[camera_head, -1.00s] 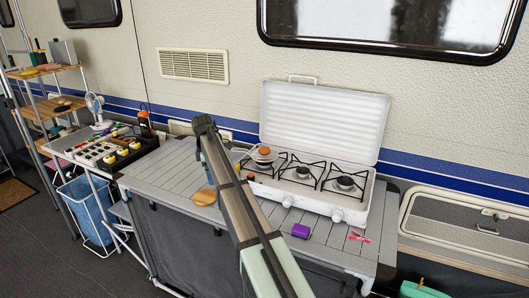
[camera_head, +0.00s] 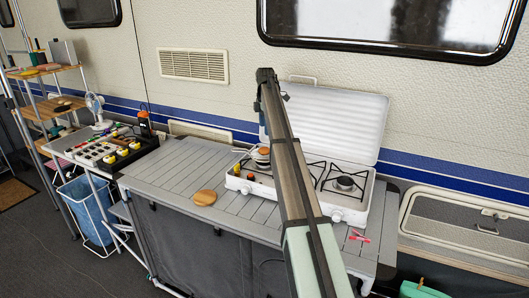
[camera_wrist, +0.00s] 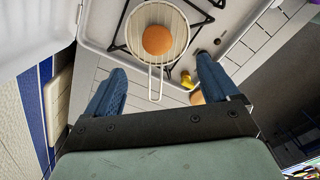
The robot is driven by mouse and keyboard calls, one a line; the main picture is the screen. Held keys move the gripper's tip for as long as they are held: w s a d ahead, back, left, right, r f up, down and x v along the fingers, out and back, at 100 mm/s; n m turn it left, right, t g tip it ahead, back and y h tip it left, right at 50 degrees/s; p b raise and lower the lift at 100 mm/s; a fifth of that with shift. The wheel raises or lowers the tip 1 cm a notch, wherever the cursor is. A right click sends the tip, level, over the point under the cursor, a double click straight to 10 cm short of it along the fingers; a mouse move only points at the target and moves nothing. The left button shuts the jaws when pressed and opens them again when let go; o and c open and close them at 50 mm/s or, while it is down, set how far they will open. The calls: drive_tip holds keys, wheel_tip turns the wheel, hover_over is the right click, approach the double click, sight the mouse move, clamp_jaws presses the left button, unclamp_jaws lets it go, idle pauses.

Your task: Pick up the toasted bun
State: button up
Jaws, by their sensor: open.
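The toasted bun (camera_head: 264,151) is a round orange-brown piece over the left burner of the white camp stove (camera_head: 237,184). In the wrist view the bun (camera_wrist: 158,40) lies in a round wire mesh basket (camera_wrist: 143,22) with a long wire handle (camera_wrist: 156,84). My gripper (camera_wrist: 160,76) is open and empty, with its two blue fingers apart. In the wrist view the basket's handle shows between the fingers, and the bun is beyond the tips. In the head view my arm hides part of the stove, and the fingers are hard to make out.
The stove's raised lid (camera_head: 345,119) stands behind the burners against the wall. A round wooden board (camera_head: 205,197) lies on the slatted table (camera_head: 160,180) left of the stove. A small red-pink item (camera_head: 358,236) lies at the right front. The table's left part is mostly clear.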

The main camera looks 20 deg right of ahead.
hover_over(265, 148)
wheel_tip(265, 148, down, 5)
drive_tip(key=shift+s+f, duration=0.1)
drive_tip(key=shift+f, duration=0.1)
drive_tip(key=shift+w+f, duration=0.15)
drive_tip(key=shift+f, duration=1.25)
drive_tip(key=shift+w+f, duration=0.15)
drive_tip(key=shift+f, duration=1.25)
drive_tip(key=c, duration=1.1)
drive_tip(key=shift+r, duration=0.1)
drive_tip(key=shift+c, duration=0.2)
